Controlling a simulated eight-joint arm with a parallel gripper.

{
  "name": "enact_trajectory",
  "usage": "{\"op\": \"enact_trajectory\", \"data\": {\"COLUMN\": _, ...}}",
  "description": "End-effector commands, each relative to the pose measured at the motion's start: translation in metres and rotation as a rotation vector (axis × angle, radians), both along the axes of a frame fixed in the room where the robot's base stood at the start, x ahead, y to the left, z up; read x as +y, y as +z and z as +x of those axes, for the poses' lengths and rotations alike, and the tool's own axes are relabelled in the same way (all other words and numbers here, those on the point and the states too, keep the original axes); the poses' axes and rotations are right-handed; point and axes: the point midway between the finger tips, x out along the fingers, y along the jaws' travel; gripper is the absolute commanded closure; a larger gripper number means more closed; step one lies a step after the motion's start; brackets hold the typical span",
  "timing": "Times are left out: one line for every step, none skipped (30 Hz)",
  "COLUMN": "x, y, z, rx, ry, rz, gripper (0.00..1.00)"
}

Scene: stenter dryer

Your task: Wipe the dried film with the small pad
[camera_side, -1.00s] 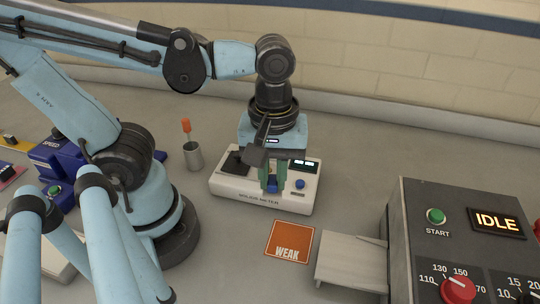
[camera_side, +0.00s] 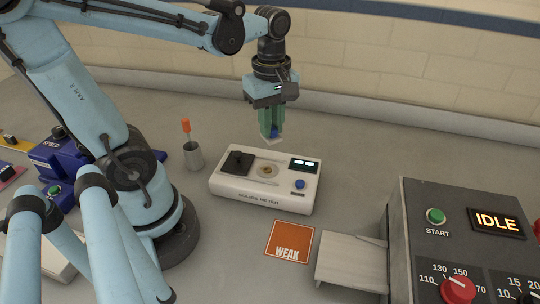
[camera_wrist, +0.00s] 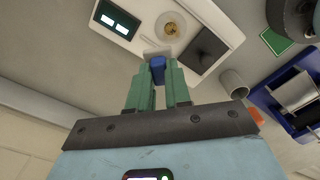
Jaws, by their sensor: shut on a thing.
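A white meter (camera_side: 228,187) stands on the bench, and it also shows in the wrist view (camera_wrist: 195,22). A brownish dried film (camera_side: 267,171) lies on the round plate in its top; it also shows in the wrist view (camera_wrist: 172,28). My gripper (camera_side: 271,132) is above the back of the meter, clear of its surface. Its green fingers are shut on the small pad, whose blue grip (camera_wrist: 157,70) shows between them in the wrist view. A pale edge shows beyond the blue grip.
A dark square lid or pad (camera_side: 238,161), a small display (camera_side: 303,165) and a blue button (camera_side: 299,184) are on the meter. A grey cup (camera_side: 193,155) holding an orange-handled tool stands to its left. An orange WEAK card (camera_side: 289,238) and a control box (camera_side: 440,190) are in front.

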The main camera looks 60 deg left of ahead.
Motion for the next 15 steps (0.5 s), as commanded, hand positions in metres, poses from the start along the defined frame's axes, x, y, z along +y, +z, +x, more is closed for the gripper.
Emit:
{"op": "enact_trajectory", "data": {"x": 0.000, "y": -0.005, "z": 0.000, "rx": 0.000, "ry": -0.001, "rz": 0.000, "gripper": 1.00}}
{"op": "enact_trajectory", "data": {"x": 0.000, "y": -0.007, "z": 0.000, "rx": 0.000, "ry": -0.001, "rz": 0.000, "gripper": 1.00}}
{"op": "enact_trajectory", "data": {"x": 0.000, "y": -0.011, "z": 0.000, "rx": 0.000, "ry": -0.001, "rz": 0.000, "gripper": 1.00}}
{"op": "enact_trajectory", "data": {"x": 0.000, "y": -0.014, "z": 0.000, "rx": 0.000, "ry": -0.001, "rz": 0.000, "gripper": 1.00}}
{"op": "enact_trajectory", "data": {"x": 0.000, "y": -0.017, "z": 0.000, "rx": 0.000, "ry": -0.001, "rz": 0.000, "gripper": 1.00}}
{"op": "enact_trajectory", "data": {"x": 0.000, "y": -0.020, "z": 0.000, "rx": 0.000, "ry": -0.001, "rz": 0.000, "gripper": 1.00}}
{"op": "enact_trajectory", "data": {"x": 0.000, "y": -0.023, "z": 0.000, "rx": 0.000, "ry": -0.001, "rz": 0.000, "gripper": 1.00}}
{"op": "enact_trajectory", "data": {"x": 0.000, "y": -0.026, "z": 0.000, "rx": 0.000, "ry": -0.002, "rz": 0.000, "gripper": 1.00}}
{"op": "enact_trajectory", "data": {"x": 0.000, "y": -0.029, "z": 0.000, "rx": 0.000, "ry": -0.002, "rz": 0.000, "gripper": 1.00}}
{"op": "enact_trajectory", "data": {"x": 0.000, "y": -0.032, "z": 0.000, "rx": 0.000, "ry": -0.002, "rz": 0.000, "gripper": 1.00}}
{"op": "enact_trajectory", "data": {"x": -0.001, "y": -0.035, "z": 0.000, "rx": 0.000, "ry": -0.002, "rz": 0.000, "gripper": 1.00}}
{"op": "enact_trajectory", "data": {"x": 0.000, "y": -0.038, "z": 0.000, "rx": 0.000, "ry": -0.002, "rz": 0.000, "gripper": 1.00}}
{"op": "enact_trajectory", "data": {"x": 0.000, "y": -0.041, "z": 0.000, "rx": 0.000, "ry": -0.002, "rz": 0.000, "gripper": 1.00}}
{"op": "enact_trajectory", "data": {"x": 0.000, "y": -0.044, "z": 0.000, "rx": 0.000, "ry": -0.002, "rz": 0.000, "gripper": 1.00}}
{"op": "enact_trajectory", "data": {"x": 0.000, "y": -0.048, "z": 0.000, "rx": 0.000, "ry": -0.002, "rz": 0.000, "gripper": 1.00}}
